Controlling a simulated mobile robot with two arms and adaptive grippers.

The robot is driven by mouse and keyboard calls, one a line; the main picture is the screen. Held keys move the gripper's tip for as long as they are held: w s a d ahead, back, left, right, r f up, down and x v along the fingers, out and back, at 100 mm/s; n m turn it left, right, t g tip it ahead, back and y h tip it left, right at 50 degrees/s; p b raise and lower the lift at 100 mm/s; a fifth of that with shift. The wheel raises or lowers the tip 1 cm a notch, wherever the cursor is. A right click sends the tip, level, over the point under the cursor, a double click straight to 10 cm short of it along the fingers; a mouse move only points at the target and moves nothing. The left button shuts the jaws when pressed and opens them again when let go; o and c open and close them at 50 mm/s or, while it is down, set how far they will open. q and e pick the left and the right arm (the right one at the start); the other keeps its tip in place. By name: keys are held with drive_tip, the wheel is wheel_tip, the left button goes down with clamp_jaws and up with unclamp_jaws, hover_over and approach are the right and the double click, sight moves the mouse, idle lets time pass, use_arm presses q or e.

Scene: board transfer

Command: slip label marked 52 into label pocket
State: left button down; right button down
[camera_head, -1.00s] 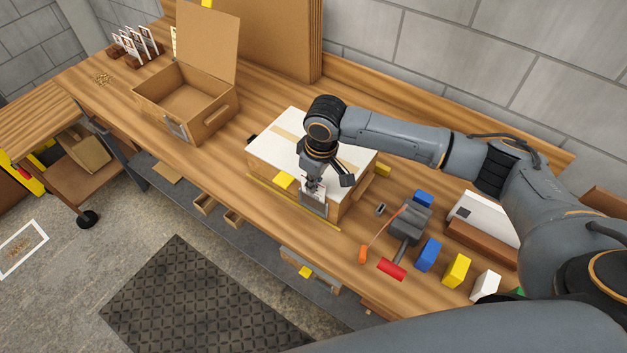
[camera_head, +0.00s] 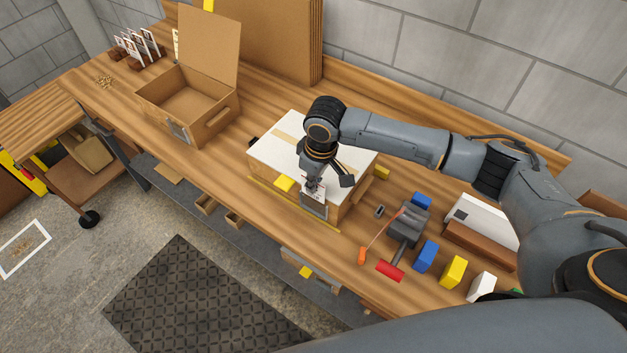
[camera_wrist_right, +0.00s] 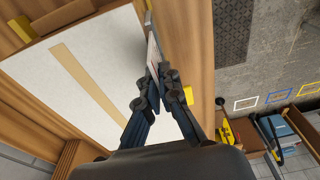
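My right gripper (camera_head: 314,182) points down at the front face of the closed white-topped box (camera_head: 272,150). It is shut on a white label card (camera_head: 316,192), whose printing is too small to read. The card stands at the mouth of the grey label pocket (camera_head: 314,208) on the box front, its lower part seemingly behind the pocket face. In the right wrist view the fingers (camera_wrist_right: 160,72) pinch the thin card (camera_wrist_right: 153,50) edge-on beside the white lid (camera_wrist_right: 80,75). How deep the card sits is hard to tell. My left gripper is not in view.
An open cardboard box (camera_head: 190,103) with its own pocket stands to the left. More cards stand in a rack (camera_head: 137,46) at the far left.

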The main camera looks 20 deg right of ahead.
drive_tip(key=shift+f+b, duration=0.3)
drive_tip(key=shift+f, duration=0.5)
idle(0.6)
drive_tip(key=shift+w+d+r+p, duration=0.1)
drive_tip(key=shift+r+p, duration=0.5)
drive_tip(key=shift+r, duration=0.2)
drive_tip(key=shift+f, duration=0.8)
idle(0.8)
drive_tip(key=c, duration=1.4)
unclamp_jaws()
drive_tip(key=shift+c, duration=0.2)
wheel_tip(320, 180, up, 12)
drive_tip(key=s, duration=0.1)
drive_tip(key=shift+d, duration=0.45)
